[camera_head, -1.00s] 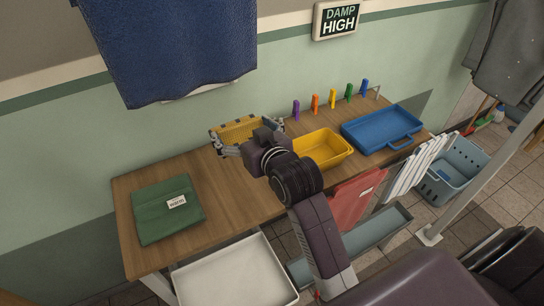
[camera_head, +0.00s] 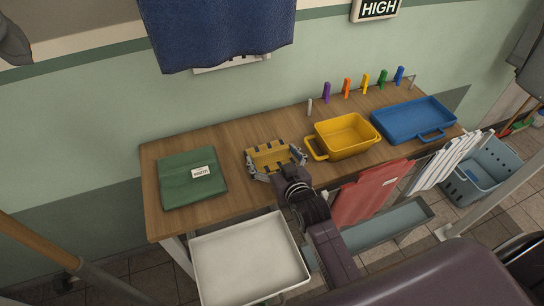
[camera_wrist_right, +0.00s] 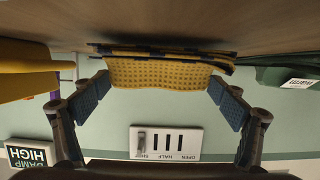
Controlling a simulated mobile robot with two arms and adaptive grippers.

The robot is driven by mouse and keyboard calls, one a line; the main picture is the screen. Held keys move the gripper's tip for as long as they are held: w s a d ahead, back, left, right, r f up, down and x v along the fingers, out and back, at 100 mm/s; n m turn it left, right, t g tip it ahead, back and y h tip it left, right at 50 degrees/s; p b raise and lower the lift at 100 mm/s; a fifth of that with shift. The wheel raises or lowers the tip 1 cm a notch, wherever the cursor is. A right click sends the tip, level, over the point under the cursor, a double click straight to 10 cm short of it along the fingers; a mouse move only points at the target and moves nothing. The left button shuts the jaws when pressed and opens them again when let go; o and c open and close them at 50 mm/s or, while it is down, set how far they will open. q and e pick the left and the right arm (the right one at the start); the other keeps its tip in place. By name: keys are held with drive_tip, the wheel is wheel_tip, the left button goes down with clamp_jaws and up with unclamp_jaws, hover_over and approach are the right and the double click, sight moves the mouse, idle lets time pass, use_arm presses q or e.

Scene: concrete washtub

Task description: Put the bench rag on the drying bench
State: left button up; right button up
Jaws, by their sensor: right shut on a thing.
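The bench rag (camera_head: 266,155), yellow with dark blue patches, is in my right gripper (camera_head: 275,164) over the drying bench (camera_head: 240,135), a wooden-topped table. It is between the green cloth and the yellow tub. In the right wrist view, the rag (camera_wrist_right: 160,73) sits between the blue finger pads, close to the wooden top; I cannot tell whether it touches it. My left gripper is not in view.
A folded green cloth (camera_head: 185,180) lies left of the rag. A yellow tub (camera_head: 345,137) and a blue tray (camera_head: 412,120) stand to the right. Several coloured pegs line the back edge. A white tray (camera_head: 250,262) is below the front edge.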

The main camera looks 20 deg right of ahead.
drive_tip(key=shift+f, duration=0.35)
drive_tip(key=shift+f, duration=0.15)
drive_tip(key=o, duration=0.9)
drive_tip(key=shift+c, duration=0.2)
drive_tip(key=shift+s+r, duration=0.15)
drive_tip(key=shift+r, duration=0.05)
drive_tip(key=v, duration=1.1)
drive_tip(key=shift+s+b, duration=0.35)
drive_tip(key=shift+b, duration=0.05)
drive_tip(key=shift+r, duration=0.15)
